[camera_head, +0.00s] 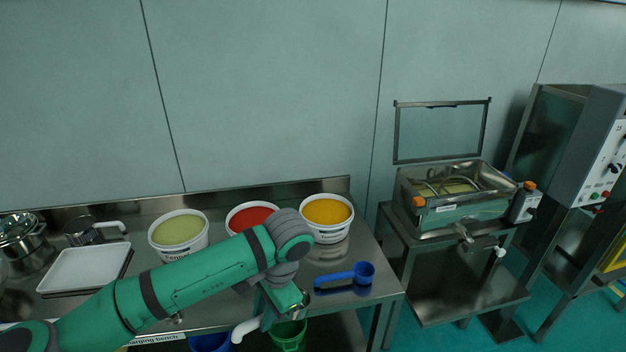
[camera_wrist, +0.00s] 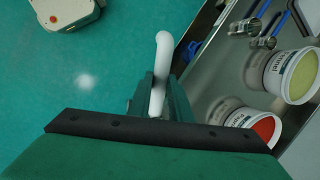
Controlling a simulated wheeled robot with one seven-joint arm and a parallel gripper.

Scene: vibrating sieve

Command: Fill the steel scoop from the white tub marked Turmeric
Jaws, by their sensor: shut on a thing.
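The white tub (camera_head: 329,232) with orange-yellow powder stands at the right end of the row on the steel bench; its label is too small to read. My gripper (camera_head: 270,312) is in front of the bench's front edge, below and left of that tub. It is shut on a white-handled tool (camera_head: 243,331), whose bent handle end sticks out to the left. In the wrist view the white handle (camera_wrist: 161,70) stands up between the jaws (camera_wrist: 158,105).
A red-powder tub (camera_head: 240,215) and a green-yellow tub marked Fennel (camera_head: 180,254) stand left. A blue scoop (camera_head: 345,278) lies at the bench's right. A white tray (camera_head: 85,268) and a white-handled steel cup (camera_head: 82,232) are at the left. Blue (camera_head: 210,343) and green (camera_head: 289,338) buckets stand below.

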